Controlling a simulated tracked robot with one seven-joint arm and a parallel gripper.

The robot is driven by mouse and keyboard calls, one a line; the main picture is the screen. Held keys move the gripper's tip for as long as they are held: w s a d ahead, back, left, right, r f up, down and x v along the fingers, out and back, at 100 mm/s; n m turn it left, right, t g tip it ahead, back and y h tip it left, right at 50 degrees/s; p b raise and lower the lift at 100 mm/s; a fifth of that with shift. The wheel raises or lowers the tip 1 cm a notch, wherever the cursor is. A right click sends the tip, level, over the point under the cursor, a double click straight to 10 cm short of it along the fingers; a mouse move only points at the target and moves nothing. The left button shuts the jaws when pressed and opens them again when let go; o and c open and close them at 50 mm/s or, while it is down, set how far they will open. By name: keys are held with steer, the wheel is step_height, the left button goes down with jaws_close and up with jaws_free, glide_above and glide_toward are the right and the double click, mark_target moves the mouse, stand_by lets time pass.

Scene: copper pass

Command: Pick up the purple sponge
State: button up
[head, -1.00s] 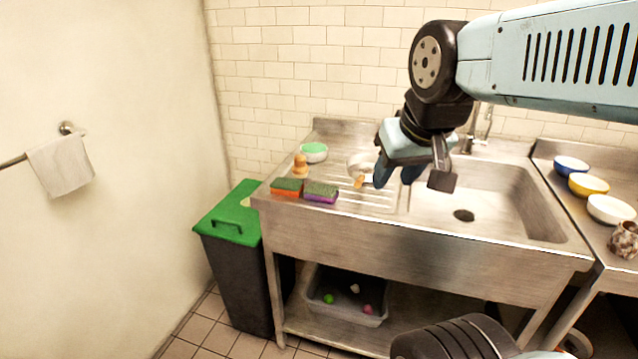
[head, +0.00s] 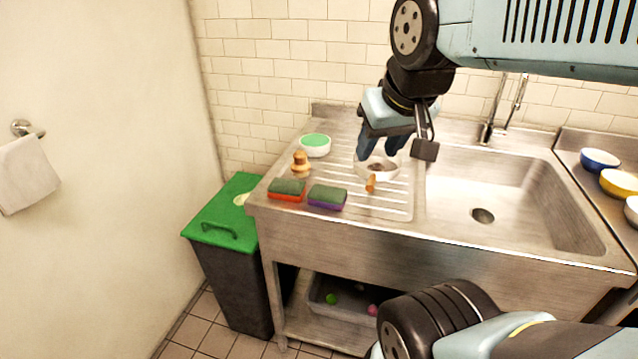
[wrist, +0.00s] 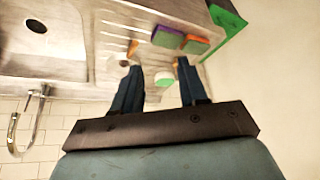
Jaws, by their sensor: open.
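The purple sponge (head: 327,197), with a dark green scouring top, lies flat on the ribbed drainboard near the sink unit's front edge. It also shows in the wrist view (wrist: 167,37), beyond the fingertips. My gripper (head: 378,152) is open and empty. In the head view it appears above and to the right of the sponge, over the white bowl. Its two fingers (wrist: 156,74) show apart in the wrist view, with no sponge between them.
An orange sponge (head: 286,190) lies just left of the purple one. A wooden-handled brush (head: 301,164), a white dish with a green top (head: 315,146) and a white bowl (head: 378,167) stand behind. The basin (head: 500,190) is right; a green-lidded bin (head: 222,215) is left.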

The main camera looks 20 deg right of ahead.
steer(key=shift+w+a, duration=0.2)
steer(key=shift+w, duration=0.15)
steer(key=o, duration=0.3)
steer(key=shift+w+r, duration=0.1)
steer(key=shift+w, duration=0.05)
steer(key=shift+o, duration=0.7)
steer(key=shift+w+n, duration=0.3)
steer(key=shift+w, duration=0.1)
steer(key=o, duration=0.6)
steer(key=w+f+n+g, duration=0.1)
steer(key=w, duration=0.2)
steer(key=w+a+n+g, duration=0.1)
steer(key=w+n, duration=0.1)
steer(key=w, duration=0.2)
steer(key=w+f+n+g, duration=0.1)
steer(key=w+n, duration=0.1)
steer(key=w, duration=0.1)
steer(key=shift+w+a+f, duration=0.25)
steer(key=shift+f, duration=0.05)
steer(key=n+g, duration=0.2)
steer(key=n, duration=0.3)
glide_above(323, 192)
step_height(323, 192, down, 7)
steer(key=shift+g, duration=0.3)
steer(key=f, duration=0.8)
steer(key=shift+a+f, duration=0.25)
steer(key=shift+f, duration=0.15)
steer(key=shift+d+f, duration=0.2)
steer(key=shift+f, duration=2.45)
